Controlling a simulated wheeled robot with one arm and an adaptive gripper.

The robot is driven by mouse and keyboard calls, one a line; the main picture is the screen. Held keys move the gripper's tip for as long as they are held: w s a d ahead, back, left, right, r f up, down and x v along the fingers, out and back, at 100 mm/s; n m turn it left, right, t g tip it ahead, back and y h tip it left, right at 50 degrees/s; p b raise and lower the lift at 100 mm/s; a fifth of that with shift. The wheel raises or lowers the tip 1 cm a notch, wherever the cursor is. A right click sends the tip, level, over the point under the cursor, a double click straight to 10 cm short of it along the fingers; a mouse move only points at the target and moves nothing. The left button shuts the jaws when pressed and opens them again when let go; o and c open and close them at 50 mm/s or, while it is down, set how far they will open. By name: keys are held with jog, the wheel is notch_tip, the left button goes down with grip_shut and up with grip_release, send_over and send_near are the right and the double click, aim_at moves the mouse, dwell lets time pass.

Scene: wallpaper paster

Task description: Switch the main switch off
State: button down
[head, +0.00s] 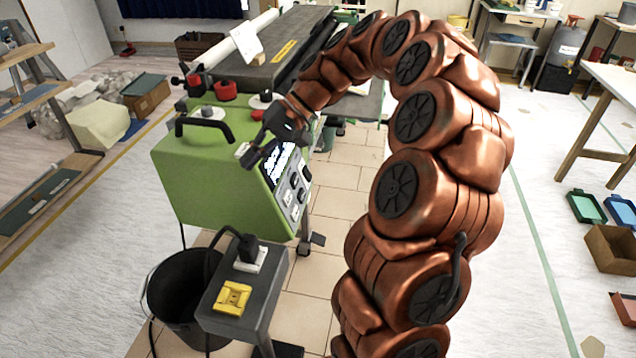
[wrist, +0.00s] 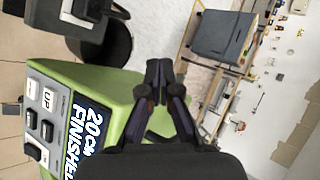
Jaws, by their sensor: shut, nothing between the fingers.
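The green machine (head: 205,180) stands left of my arm, with a display (head: 280,163) and a panel of dark switches (head: 296,190) on its right-hand face. Which switch is the main one, I cannot tell. My gripper (head: 248,158) is shut and empty at the upper edge of the machine, beside the display; contact is unclear.
A grey stand (head: 245,310) in front of the machine carries a yellow fixture (head: 233,298) and a black plug in a white socket (head: 250,262). A black bucket (head: 165,300) stands beside it. A black handle (head: 204,125) rises from the machine's top.

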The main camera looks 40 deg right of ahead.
aim_at(311, 176)
jog(key=w+d+f+m+t+b, duration=0.1)
jog(key=d+f+m+t+b, duration=0.1)
jog(key=d+f, duration=0.4)
jog(key=w+d+f+m+t+b, duration=0.1)
jog(key=d+f, duration=0.5)
jog(key=d, duration=1)
jog(key=w+d+f+m+t+h+b, duration=0.1)
jog(key=d+f+m+t+b, duration=0.2)
jog(key=d+f, duration=0.4)
jog(key=d+t+b, duration=0.1)
jog(key=d+b, duration=0.1)
jog(key=d, duration=0.3)
jog(key=shift+m+t+b, duration=0.3)
jog(key=shift+t+b, duration=0.05)
jog(key=shift+t, duration=0.05)
jog(key=shift+a+f, duration=0.1)
jog(key=shift+f, duration=0.05)
jog(key=b+x, duration=0.1)
jog(key=x, duration=1.3)
jog(key=shift+f, duration=0.15)
